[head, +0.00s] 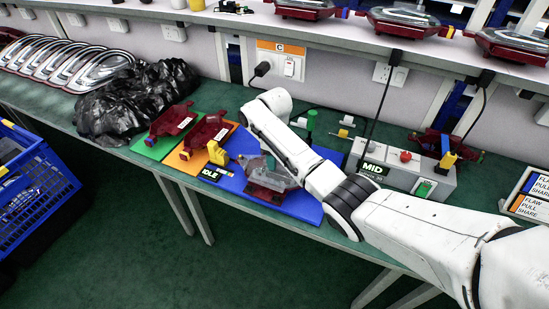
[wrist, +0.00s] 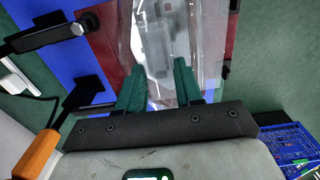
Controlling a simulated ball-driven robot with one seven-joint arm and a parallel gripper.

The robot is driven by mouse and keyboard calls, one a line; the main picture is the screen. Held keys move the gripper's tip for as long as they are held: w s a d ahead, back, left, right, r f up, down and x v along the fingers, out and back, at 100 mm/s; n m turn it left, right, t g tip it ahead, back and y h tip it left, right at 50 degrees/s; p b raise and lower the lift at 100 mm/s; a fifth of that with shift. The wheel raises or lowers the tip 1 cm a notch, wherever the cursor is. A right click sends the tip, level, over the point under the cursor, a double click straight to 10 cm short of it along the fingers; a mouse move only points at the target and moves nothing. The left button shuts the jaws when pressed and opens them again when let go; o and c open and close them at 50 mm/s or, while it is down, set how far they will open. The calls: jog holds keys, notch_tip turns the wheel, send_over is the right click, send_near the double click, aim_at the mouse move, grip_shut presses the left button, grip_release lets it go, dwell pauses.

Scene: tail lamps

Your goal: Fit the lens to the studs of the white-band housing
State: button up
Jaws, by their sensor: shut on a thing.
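The clear lens (wrist: 165,45) lies between the two green fingers of my gripper (wrist: 158,68) in the wrist view, and the gripper is shut on it. A dark red housing (wrist: 103,45) shows below and on both sides of the lens. In the head view the greyish lens (head: 258,166) is over the dark red housing (head: 265,192) on the blue mat. I cannot tell whether the lens is seated on the studs or just above them. The housing's band colour cannot be made out. My arm hides most of the gripper in the head view.
Two more red housings sit on the green mat (head: 150,147) and orange mat (head: 178,163). A yellow device (head: 217,153) and an IDLE display (head: 210,174) stand close by. A grey box (head: 400,172) with a MID display is to the right. Black bags (head: 135,100) lie left.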

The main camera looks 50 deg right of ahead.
jog(key=shift+f, duration=0.1)
dwell(0.3)
jog(key=shift+f, duration=0.15)
jog(key=o, duration=1.2)
jog(key=shift+c, duration=0.2)
notch_tip(320, 180, up, 11)
jog(key=shift+b, duration=0.3)
